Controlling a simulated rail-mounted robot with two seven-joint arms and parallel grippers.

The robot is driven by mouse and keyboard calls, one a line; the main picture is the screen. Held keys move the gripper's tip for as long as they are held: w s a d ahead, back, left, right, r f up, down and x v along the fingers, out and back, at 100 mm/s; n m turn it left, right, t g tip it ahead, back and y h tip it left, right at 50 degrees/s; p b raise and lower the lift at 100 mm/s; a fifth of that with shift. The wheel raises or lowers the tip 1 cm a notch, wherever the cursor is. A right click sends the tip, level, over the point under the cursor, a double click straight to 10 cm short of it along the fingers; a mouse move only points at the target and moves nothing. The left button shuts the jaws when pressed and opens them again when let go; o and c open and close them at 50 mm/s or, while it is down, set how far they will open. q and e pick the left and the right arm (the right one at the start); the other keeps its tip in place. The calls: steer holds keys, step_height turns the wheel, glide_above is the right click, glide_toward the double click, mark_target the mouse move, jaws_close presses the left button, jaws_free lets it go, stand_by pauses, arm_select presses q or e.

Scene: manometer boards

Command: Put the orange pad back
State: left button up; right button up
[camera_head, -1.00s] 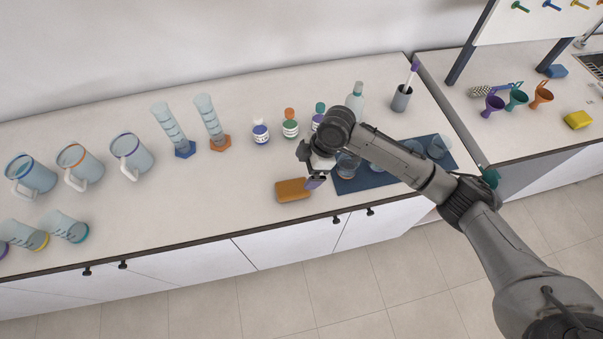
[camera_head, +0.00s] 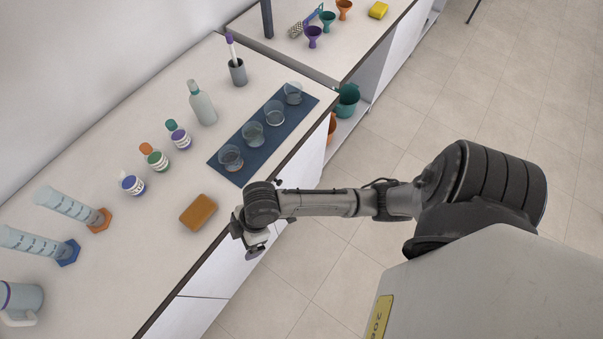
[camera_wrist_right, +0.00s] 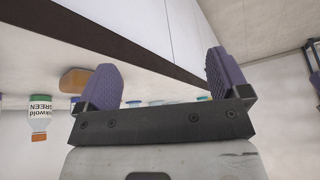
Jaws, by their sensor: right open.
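The orange pad (camera_head: 198,212) lies flat on the counter near its front edge, in front of the small bottles. It also shows in the right wrist view (camera_wrist_right: 74,80), left of the left finger. My right gripper (camera_head: 256,247) is beyond the counter's front edge, to the right of and below the pad in the head view. In the right wrist view its two purple fingers (camera_wrist_right: 163,75) are wide apart with nothing between them. My left gripper is not in view.
A dark blue mat (camera_head: 217,163) with several glass beakers lies right of the pad. Small labelled bottles (camera_head: 157,160) and a clear bottle (camera_head: 202,104) stand behind. Measuring cylinders (camera_head: 70,206) stand to the left. The counter just around the pad is clear.

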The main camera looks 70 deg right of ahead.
steer(key=s+d+m+h, duration=0.2)
steer(key=s+d+m, duration=0.1)
steer(key=s, duration=0.4)
steer(key=s+d+m+h, duration=0.1)
steer(key=s+d+m, duration=0.3)
steer(key=s, duration=0.4)
steer(key=shift+d+f+m+t+h, duration=0.25)
steer(key=shift+m+t+h, duration=0.15)
steer(key=shift+m, duration=0.1)
steer(key=shift+r, duration=0.1)
step_height(320, 180, up, 23)
steer(key=p, duration=2.2)
steer(key=shift+p, duration=0.4)
